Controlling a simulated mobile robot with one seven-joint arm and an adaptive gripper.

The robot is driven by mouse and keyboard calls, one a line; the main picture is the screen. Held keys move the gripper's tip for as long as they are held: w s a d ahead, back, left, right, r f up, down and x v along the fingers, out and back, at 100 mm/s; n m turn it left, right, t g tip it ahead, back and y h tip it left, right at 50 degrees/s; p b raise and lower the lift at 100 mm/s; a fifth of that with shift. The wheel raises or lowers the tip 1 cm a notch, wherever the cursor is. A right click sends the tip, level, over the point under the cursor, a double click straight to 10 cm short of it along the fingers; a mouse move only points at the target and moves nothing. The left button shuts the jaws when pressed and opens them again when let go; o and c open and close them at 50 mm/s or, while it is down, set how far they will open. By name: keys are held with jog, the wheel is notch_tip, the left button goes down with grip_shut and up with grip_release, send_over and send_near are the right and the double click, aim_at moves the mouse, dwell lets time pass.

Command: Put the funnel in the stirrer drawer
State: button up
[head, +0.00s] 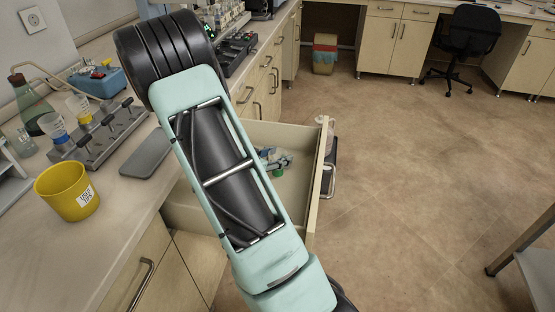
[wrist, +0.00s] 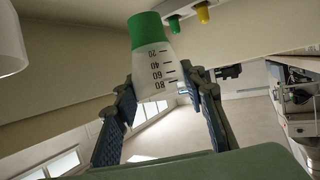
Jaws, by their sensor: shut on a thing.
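The funnel (wrist: 152,62) is a clear, graduated cone with a green end, between the two fingers of my gripper (wrist: 160,88) in the wrist view. My gripper is shut on it. In the head view my gripper (head: 272,160) shows small and partly hidden behind my arm, over the open drawer (head: 318,150). A bit of green from the funnel (head: 278,172) shows just below the fingers. My arm hides much of the drawer's inside. I cannot tell whether the funnel touches the drawer.
The bench at left holds a yellow tub (head: 68,192), a grey rack (head: 105,138) with cups, a flask (head: 30,100) and a blue device (head: 98,80). Closed drawers and cabinets line the bench. The floor (head: 430,170) to the right is clear.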

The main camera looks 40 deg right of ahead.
jog(key=shift+f, duration=0.3)
jog(key=shift+f, duration=0.1)
jog(key=shift+f+b, duration=0.3)
jog(key=shift+f, duration=0.25)
jog(key=o, duration=1.4)
jog(key=shift+c, duration=0.2)
jog(key=shift+r, duration=0.1)
